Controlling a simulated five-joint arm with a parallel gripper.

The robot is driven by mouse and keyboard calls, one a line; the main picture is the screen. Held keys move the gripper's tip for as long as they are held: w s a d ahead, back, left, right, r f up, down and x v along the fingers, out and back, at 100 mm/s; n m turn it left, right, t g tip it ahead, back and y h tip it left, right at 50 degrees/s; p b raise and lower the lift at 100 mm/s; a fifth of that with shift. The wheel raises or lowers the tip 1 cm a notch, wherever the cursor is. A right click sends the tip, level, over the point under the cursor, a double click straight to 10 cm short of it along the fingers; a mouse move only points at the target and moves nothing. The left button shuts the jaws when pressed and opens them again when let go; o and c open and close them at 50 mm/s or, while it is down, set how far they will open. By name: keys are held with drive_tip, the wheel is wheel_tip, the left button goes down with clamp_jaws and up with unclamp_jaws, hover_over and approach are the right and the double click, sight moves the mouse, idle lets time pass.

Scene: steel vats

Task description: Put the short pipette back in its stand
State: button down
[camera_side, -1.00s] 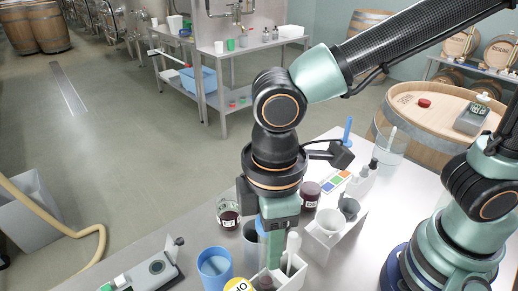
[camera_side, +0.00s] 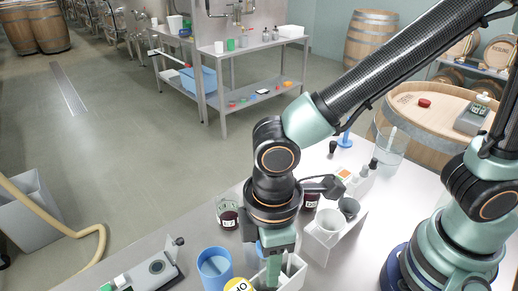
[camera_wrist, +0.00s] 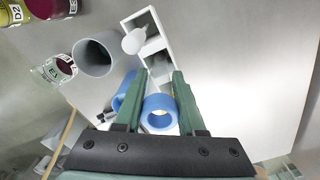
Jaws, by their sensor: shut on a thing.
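My gripper (camera_wrist: 161,80) is shut on a blue, ring-ended thing (camera_wrist: 158,104), seen nearly end-on between its fingers in the wrist view; I take it for the short pipette. In the side view a bit of blue shows at the left of my gripper (camera_side: 273,272), and the rest is hidden. A white compartmented box (camera_wrist: 130,20), apparently the stand, lies just ahead of the fingertips in the wrist view. It also shows in the side view (camera_side: 297,276), close around the fingers. A pale round-topped thing (camera_wrist: 135,41) stands in it. I cannot tell whether the held thing is inside.
A grey cup (camera_wrist: 96,52) and a blue cup (camera_side: 214,268) stand left of the box. A white holder with cups (camera_side: 327,240) is close on its right. Dark-filled jars (camera_side: 228,215) stand behind. A grey instrument (camera_side: 155,268) lies at the left.

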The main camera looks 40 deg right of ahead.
drive_tip(key=shift+c, duration=2.1)
unclamp_jaws()
wheel_tip(320, 180, up, 12)
drive_tip(key=shift+r, duration=0.1)
drive_tip(key=w+d+m+t, duration=0.2)
drive_tip(key=w+d+m, duration=0.1)
drive_tip(key=d, duration=0.5)
drive_tip(key=w+d+m+t, duration=0.1)
drive_tip(key=w+d+m, duration=0.1)
drive_tip(key=d+m, duration=0.3)
drive_tip(key=w+d+m+t, duration=0.2)
drive_tip(key=w+d+m, duration=0.1)
drive_tip(key=d, duration=0.8)
drive_tip(key=shift+w+d+r+m+t, duration=0.25)
drive_tip(key=shift+w+d+m+t, duration=0.1)
drive_tip(key=shift+m, duration=0.15)
